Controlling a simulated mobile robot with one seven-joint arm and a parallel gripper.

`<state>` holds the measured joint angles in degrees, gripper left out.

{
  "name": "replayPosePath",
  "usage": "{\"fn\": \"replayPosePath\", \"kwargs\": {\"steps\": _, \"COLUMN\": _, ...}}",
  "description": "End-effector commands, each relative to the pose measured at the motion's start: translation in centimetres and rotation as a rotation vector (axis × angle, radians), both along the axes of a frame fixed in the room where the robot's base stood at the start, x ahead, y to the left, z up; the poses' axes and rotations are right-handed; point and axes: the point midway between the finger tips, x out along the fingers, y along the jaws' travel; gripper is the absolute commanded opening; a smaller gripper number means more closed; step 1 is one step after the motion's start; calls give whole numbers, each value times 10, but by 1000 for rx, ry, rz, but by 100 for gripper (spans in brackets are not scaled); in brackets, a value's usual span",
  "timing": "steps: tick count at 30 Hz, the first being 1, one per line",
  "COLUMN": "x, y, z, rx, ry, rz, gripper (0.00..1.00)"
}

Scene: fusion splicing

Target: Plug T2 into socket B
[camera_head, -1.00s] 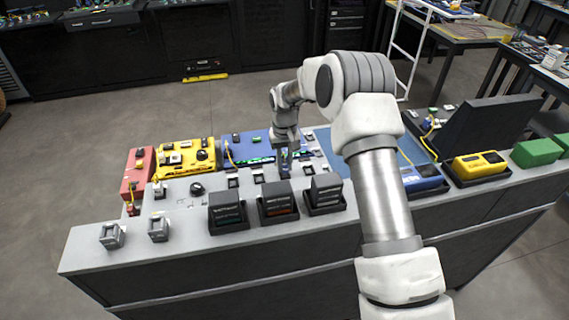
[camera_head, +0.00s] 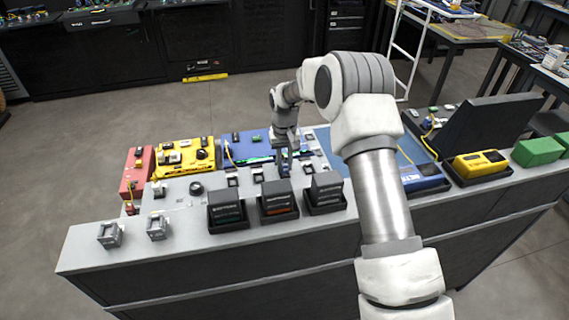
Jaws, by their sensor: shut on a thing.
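My gripper (camera_head: 286,166) points down at the middle of the grey bench, near the front edge of the blue panel (camera_head: 249,147). It is shut on a small dark piece at its fingertips. That piece is mostly hidden by the fingers, and I cannot read whether it is T2. Small dark sockets stand in a row beside the gripper, one to the left (camera_head: 232,180), one closer (camera_head: 258,175) and one to the right (camera_head: 308,168). Their letters are too small to read, so I cannot tell which is socket B. I cannot tell whether the held piece touches a socket.
Three black bins (camera_head: 277,203) stand in front of the gripper. A yellow panel (camera_head: 185,156) and a red panel (camera_head: 137,171) lie left, with two grey blocks (camera_head: 110,235) front left. A yellow device (camera_head: 480,164) and green boxes (camera_head: 538,152) are right. My arm covers the bench's centre right.

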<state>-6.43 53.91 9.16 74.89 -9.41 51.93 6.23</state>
Motion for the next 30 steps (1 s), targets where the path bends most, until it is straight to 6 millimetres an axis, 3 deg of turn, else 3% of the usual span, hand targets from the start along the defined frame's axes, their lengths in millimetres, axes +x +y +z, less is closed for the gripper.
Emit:
{"fn": "replayPosePath", "kwargs": {"steps": 8, "x": 0, "y": 0, "z": -4, "rx": 0, "ry": 0, "rz": 0, "gripper": 0}}
{"fn": "replayPosePath", "kwargs": {"steps": 9, "x": 0, "y": 0, "z": -4, "rx": 0, "ry": 0, "rz": 0, "gripper": 25}}
{"fn": "replayPosePath", "kwargs": {"steps": 15, "x": 0, "y": 0, "z": -4, "rx": 0, "ry": 0, "rz": 0, "gripper": 59}}
{"fn": "replayPosePath", "kwargs": {"steps": 25, "x": 0, "y": 0, "z": -1, "rx": 0, "ry": -1, "rz": 0, "gripper": 59}}
{"fn": "replayPosePath", "kwargs": {"steps": 30, "x": 1, "y": 0, "z": 20, "rx": 1, "ry": -4, "rz": 0, "gripper": 59}}
